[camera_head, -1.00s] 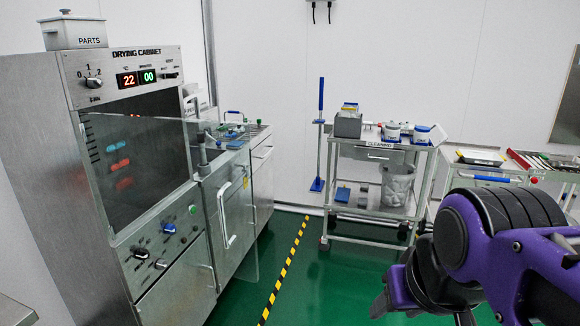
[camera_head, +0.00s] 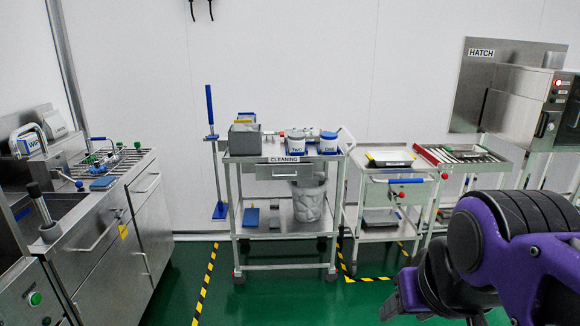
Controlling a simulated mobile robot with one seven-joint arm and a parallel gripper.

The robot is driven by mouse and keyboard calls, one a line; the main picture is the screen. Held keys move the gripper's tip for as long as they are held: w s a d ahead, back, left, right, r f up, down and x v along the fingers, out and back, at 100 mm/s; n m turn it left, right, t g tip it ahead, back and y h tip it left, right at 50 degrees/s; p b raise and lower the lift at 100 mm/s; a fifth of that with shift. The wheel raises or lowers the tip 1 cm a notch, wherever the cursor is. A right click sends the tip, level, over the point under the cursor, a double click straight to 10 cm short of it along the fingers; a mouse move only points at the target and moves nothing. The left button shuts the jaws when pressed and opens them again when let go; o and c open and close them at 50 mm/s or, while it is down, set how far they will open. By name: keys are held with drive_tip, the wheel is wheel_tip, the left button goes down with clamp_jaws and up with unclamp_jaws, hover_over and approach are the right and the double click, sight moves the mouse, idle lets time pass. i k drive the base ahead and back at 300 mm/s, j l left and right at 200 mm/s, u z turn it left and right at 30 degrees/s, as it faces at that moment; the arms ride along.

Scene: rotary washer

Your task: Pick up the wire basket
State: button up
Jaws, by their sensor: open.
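I cannot clearly pick out a wire basket. A wire rack or low basket (camera_head: 128,160) lies on the steel counter at the left, with small blue, green and red-tipped items on or beside it; which of the two it is, I cannot tell. My gripper (camera_head: 405,302) is at the lower right, at the end of my purple arm, partly hidden and cut by the lower edge. It is open, with nothing seen in it, and far from the counter.
A steel cart marked CLEANING (camera_head: 290,159) stands in the middle, bearing a grey box and white tubs, with a bagged bin (camera_head: 308,203) below. Carts with trays (camera_head: 465,158) stand to its right. A hatch (camera_head: 485,85) is at the back right. Green floor (camera_head: 270,300) is clear in front.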

sight(97, 139)
drive_tip(key=i+u, duration=0.25)
drive_tip(key=i, duration=0.3)
drive_tip(key=i+l+u, duration=0.1)
drive_tip(key=i+u, duration=0.15)
drive_tip(key=i, duration=0.25)
drive_tip(key=i+u, duration=0.35)
drive_tip(key=i, duration=0.15)
drive_tip(key=i+u, duration=0.35)
drive_tip(key=i, duration=0.15)
